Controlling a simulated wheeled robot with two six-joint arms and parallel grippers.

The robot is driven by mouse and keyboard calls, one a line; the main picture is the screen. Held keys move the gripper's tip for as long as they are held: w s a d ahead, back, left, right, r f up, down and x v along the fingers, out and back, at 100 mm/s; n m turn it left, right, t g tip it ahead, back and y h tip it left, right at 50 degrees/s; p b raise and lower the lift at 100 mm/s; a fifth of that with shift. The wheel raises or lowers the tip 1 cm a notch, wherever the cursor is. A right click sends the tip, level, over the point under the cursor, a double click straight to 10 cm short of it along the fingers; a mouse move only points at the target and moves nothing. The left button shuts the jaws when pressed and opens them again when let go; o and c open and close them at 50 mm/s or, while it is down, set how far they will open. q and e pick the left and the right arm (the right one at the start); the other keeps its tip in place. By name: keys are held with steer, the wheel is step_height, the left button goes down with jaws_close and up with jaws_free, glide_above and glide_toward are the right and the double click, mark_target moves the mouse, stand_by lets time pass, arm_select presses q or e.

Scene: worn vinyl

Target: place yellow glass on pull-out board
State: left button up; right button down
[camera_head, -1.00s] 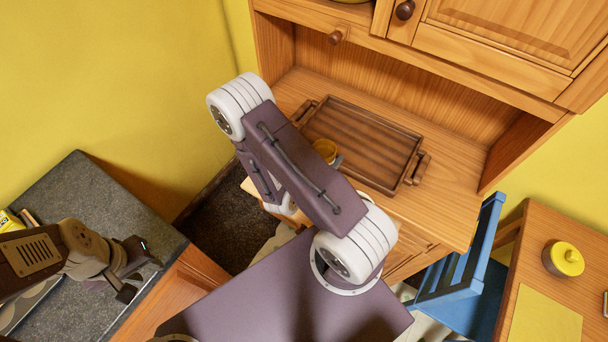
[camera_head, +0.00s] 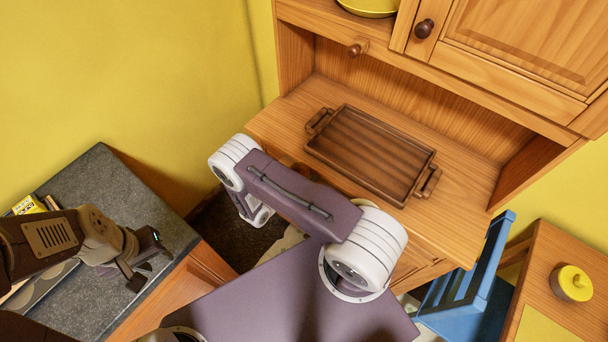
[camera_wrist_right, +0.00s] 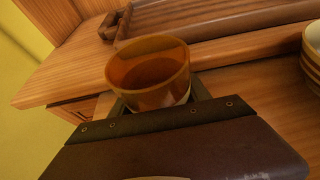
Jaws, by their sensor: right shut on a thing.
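The yellow glass (camera_wrist_right: 150,75) is an amber, see-through cup, upright and empty, in the right wrist view. My right gripper (camera_wrist_right: 155,105) is shut on it. In the head view my right arm hides the glass and the gripper. A lower wooden surface (camera_wrist_right: 235,85), in front of and below the cupboard's counter edge, shows behind the glass in the right wrist view; it looks like the pull-out board. My left gripper (camera_head: 146,263) is open and empty above the dark grey worktop at the left.
A brown wooden tray (camera_head: 370,152) lies on the cupboard counter (camera_head: 462,190). A striped bowl (camera_wrist_right: 312,62) stands at the right edge of the right wrist view. A blue chair (camera_head: 468,285) and a table with a yellow-lidded pot (camera_head: 572,283) are at the right.

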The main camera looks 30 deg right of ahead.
steer(key=shift+f, duration=0.25)
steer(key=c, duration=0.5)
jaws_free()
steer(key=shift+r, duration=0.35)
steer(key=b+v, duration=0.2)
steer(key=v, duration=0.9)
steer(key=shift+f, duration=0.2)
steer(key=shift+s+a+r, duration=0.25)
steer(key=shift+a, duration=0.15)
